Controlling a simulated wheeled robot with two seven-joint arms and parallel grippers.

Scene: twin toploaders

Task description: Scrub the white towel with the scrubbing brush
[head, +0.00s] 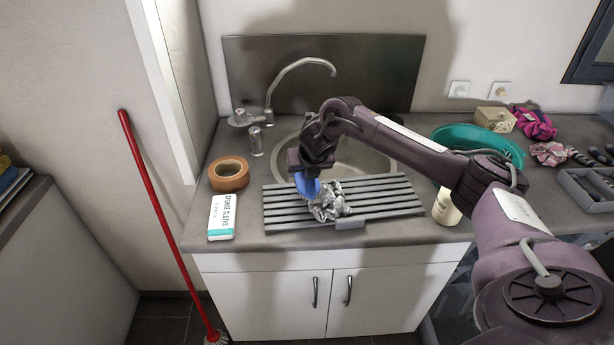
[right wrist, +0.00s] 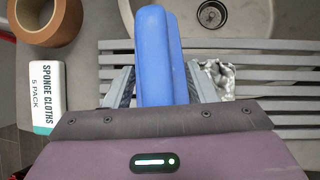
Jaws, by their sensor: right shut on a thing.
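My right gripper (head: 306,172) reaches over the sink counter and is shut on the blue scrubbing brush (head: 308,187). In the right wrist view the brush's blue body (right wrist: 155,55) stands between the two fingers; its bristles are not visible. I cannot tell whether brush and towel touch. My left gripper is not in view.
A roll of brown tape (head: 228,174) and a sponge cloths pack (head: 222,217) stand left of the drainboard. The sink (head: 372,160) and tap (head: 290,72) are behind it. A cream bottle (head: 446,207) and a teal basin (head: 480,137) stand to the right.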

